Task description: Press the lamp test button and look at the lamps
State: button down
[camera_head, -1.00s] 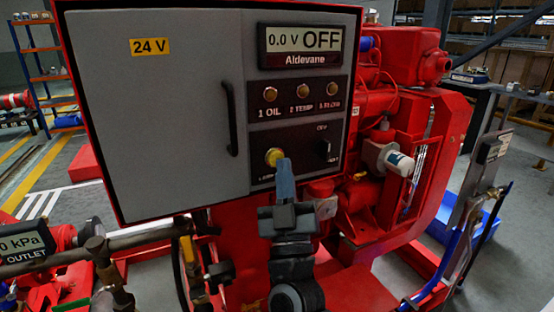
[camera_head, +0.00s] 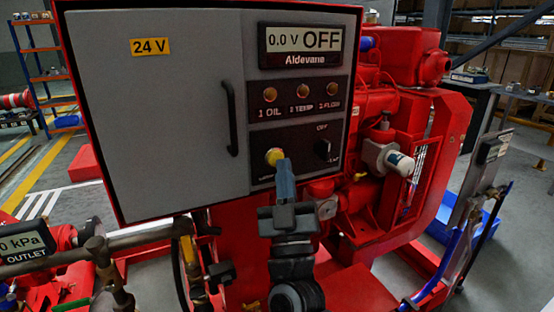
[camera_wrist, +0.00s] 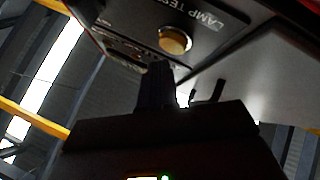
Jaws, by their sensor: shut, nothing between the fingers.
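The yellow lamp test button (camera_head: 273,156) is on the lower part of the black panel, and the wrist view shows it (camera_wrist: 174,40) beside the words LAMP TEST. My gripper (camera_head: 284,166) is shut and empty, its blue fingertips just below and right of the button, covering its lower edge in the head view. In the wrist view the dark fingertips (camera_wrist: 158,68) sit just below the button with a small gap in the picture; contact is not clear. Above are three lamps, OIL (camera_head: 270,94), TEMP (camera_head: 303,90) and FLOW (camera_head: 333,88); they look dull amber, without visible glow.
A rotary switch (camera_head: 322,148) sits right of the button. The display (camera_head: 301,40) reads 0.0 V OFF. The grey cabinet door (camera_head: 165,110) has a black handle (camera_head: 231,118) left of my gripper. Red engine parts (camera_head: 410,130) stand at the right.

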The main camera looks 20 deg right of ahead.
jog(key=shift+w, duration=0.45)
jog(key=shift+w, duration=0.4)
dwell(0.7)
jog(key=shift+s, duration=0.1)
jog(key=shift+s+p, duration=0.5)
jog(key=shift+s, duration=0.25)
jog(key=s+p, duration=0.2)
jog(key=s, duration=0.3)
jog(key=shift+p, duration=0.35)
dwell(0.7)
